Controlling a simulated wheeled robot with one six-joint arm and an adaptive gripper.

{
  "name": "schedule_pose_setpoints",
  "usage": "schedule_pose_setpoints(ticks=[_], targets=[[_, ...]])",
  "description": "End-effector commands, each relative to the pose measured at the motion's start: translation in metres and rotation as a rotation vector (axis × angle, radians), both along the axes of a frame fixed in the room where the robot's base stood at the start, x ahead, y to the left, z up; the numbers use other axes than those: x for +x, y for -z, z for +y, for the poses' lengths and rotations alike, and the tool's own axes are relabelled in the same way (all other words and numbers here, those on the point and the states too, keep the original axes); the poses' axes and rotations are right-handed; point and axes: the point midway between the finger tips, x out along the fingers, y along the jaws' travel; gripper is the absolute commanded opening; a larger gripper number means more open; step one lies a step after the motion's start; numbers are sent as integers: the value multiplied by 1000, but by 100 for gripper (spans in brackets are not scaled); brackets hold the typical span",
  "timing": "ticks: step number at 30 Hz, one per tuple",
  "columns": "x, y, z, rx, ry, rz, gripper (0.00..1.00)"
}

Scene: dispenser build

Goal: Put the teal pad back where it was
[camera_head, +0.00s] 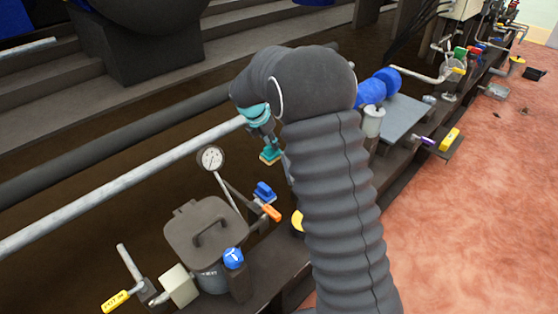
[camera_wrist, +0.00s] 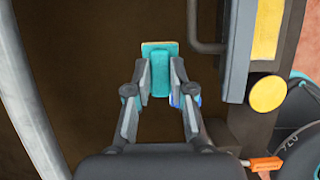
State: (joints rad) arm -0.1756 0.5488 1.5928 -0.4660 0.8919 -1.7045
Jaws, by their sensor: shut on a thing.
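The teal pad (camera_wrist: 160,52) is between the two fingers of my gripper (camera_wrist: 160,80) in the wrist view. It has a teal grip and a wider teal top with a thin tan edge. In the head view the pad (camera_head: 269,156) hangs below my gripper (camera_head: 274,145), in the air over the dark brown floor. A similar blue pad (camera_head: 264,191) sits below it, beside an orange-handled valve. In the wrist view only a blue edge (camera_wrist: 186,101) shows behind the right finger. My arm hides part of the dark ledge.
A round pressure gauge (camera_head: 211,158) on a thin stem stands left of the blue pad. A lidded dark pot (camera_head: 207,240) stands in front. A long pale pipe (camera_head: 120,185) crosses behind. In the wrist view a yellow round knob (camera_wrist: 267,94) is at right. Brown floor at left is clear.

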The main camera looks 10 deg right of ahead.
Motion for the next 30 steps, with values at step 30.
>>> schedule_pose_setpoints(ticks=[30], targets=[[22, 92, -30, 0, -4, 0, 0]])
